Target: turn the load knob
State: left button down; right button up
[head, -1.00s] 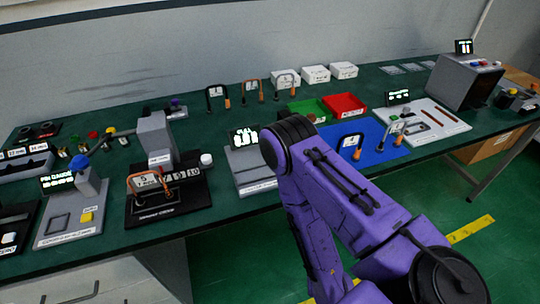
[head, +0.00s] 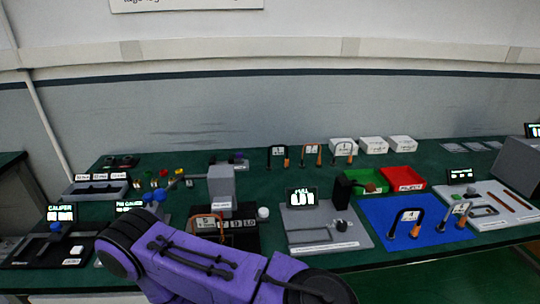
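No knob in view carries a label that I can read as load. A grey plate (head: 310,236) with a lit display (head: 302,197) stands in the middle of the bench. A small dark knob-like part (head: 342,226) sits on its right side. A black block (head: 343,190) with a reddish-brown round end (head: 370,187) stands behind it. A white round cap (head: 263,213) sits beside the grey press-like device (head: 221,188). A purple arm link of mine crosses the lower left and hides part of the bench front. Neither gripper shows.
A blue mat (head: 385,212) holds shackle-like parts (head: 404,224). Green and red trays (head: 403,178) and white boxes (head: 373,145) are behind it. A caliper station (head: 55,240) is at the left. Bare green bench top (head: 300,172) lies behind the display.

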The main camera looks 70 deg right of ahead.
aim_at(342, 225)
jog(key=u, duration=0.55)
jog(key=k, duration=1.1)
jog(key=z, duration=1.65)
jog(key=i, duration=0.5)
jog(key=z, duration=0.05)
